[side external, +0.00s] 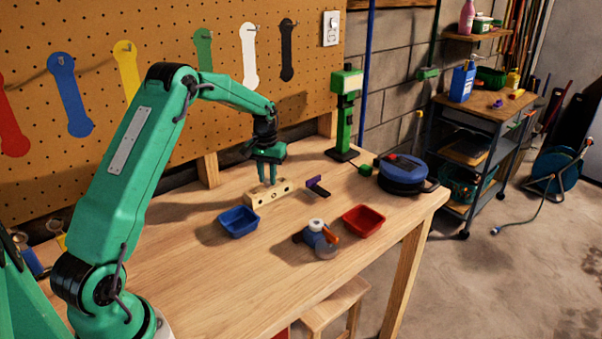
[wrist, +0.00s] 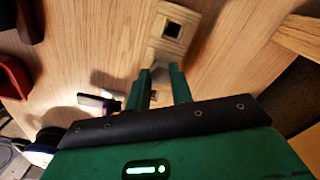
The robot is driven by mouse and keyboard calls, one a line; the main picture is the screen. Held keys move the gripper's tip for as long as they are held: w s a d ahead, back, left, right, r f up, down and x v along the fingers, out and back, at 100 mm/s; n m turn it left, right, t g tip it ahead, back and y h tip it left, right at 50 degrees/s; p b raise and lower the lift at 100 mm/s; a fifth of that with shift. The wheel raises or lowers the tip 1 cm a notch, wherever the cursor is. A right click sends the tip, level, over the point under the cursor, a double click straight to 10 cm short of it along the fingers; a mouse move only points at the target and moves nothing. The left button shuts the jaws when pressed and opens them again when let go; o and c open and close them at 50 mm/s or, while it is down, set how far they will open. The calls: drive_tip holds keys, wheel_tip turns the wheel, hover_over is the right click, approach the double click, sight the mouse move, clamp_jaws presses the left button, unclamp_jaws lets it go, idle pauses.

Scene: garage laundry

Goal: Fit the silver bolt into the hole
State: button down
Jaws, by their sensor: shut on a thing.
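The pale wooden block (side external: 286,188) lies on the bench below my gripper (side external: 267,183). A dark hole shows near its right end. In the wrist view, the block (wrist: 187,17) has a square dark hole in its top, beyond my fingertips. My gripper (wrist: 160,70) points down at the block, its fingers closed on a small grey piece. This looks like the silver bolt (wrist: 160,73), mostly hidden between the fingers. In the side view the bolt cannot be made out. I cannot tell whether its lower end touches the block or sits in a hole.
A blue bin (side external: 239,222) stands in front of the block, and a red bin (side external: 364,220) to the right. A purple-and-black item (side external: 317,186) lies close right of the block. A blue-orange tool (side external: 318,240) is nearer. A green post (side external: 346,120) stands behind.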

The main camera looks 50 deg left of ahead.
drive_tip(key=c, duration=1.1)
unclamp_jaws()
drive_tip(key=shift+c, duration=0.2)
drive_tip(key=shift+r, duration=3.9)
